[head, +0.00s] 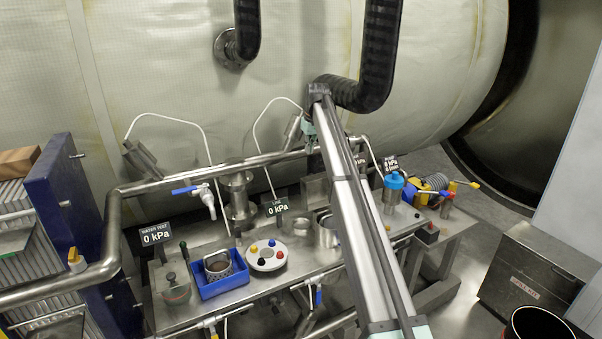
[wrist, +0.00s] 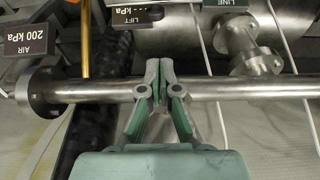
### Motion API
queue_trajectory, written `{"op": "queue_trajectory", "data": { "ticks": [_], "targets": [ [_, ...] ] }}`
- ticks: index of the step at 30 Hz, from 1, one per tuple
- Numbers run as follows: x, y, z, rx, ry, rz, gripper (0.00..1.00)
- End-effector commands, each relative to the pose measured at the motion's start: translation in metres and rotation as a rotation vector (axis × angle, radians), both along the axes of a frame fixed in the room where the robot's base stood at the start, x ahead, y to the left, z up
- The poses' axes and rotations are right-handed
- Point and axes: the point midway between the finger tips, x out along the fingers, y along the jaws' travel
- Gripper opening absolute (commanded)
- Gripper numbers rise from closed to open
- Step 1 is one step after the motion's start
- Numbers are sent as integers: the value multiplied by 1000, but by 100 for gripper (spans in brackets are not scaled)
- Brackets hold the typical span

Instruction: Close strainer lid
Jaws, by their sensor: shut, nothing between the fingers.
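An open metal cylinder (head: 326,231), which looks like the strainer body, stands on the bench, partly hidden behind my arm. A square metal plate (head: 314,190) stands up behind it. I cannot tell whether this plate is the strainer lid. My gripper (head: 312,148) is high at the back, by the rail pipe and above the bench, mostly hidden by my arm. In the wrist view my gripper (wrist: 161,92) is shut and empty, its fingertips overlapping the pipe (wrist: 215,88). I cannot tell whether they touch it. The strainer is not clear in the wrist view.
A blue tray (head: 226,288) with a mesh basket (head: 217,264) and a white disc with coloured knobs (head: 266,256) sit on the bench. A blue-capped canister (head: 393,190) stands right of my arm. The rail pipe (head: 190,183) runs along the bench's back. Black hoses (head: 378,55) hang above.

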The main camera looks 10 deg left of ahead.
Motion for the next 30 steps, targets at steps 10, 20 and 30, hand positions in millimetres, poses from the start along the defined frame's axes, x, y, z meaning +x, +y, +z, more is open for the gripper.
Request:
{"op": "queue_trajectory", "data": {
  "ticks": [10,20,30],
  "targets": [
    [1,14,-20,12,13,9,0],
    [13,22,-81,10,14,9,0],
    [-15,2,-86,11,10,10,0]
  ]
}}
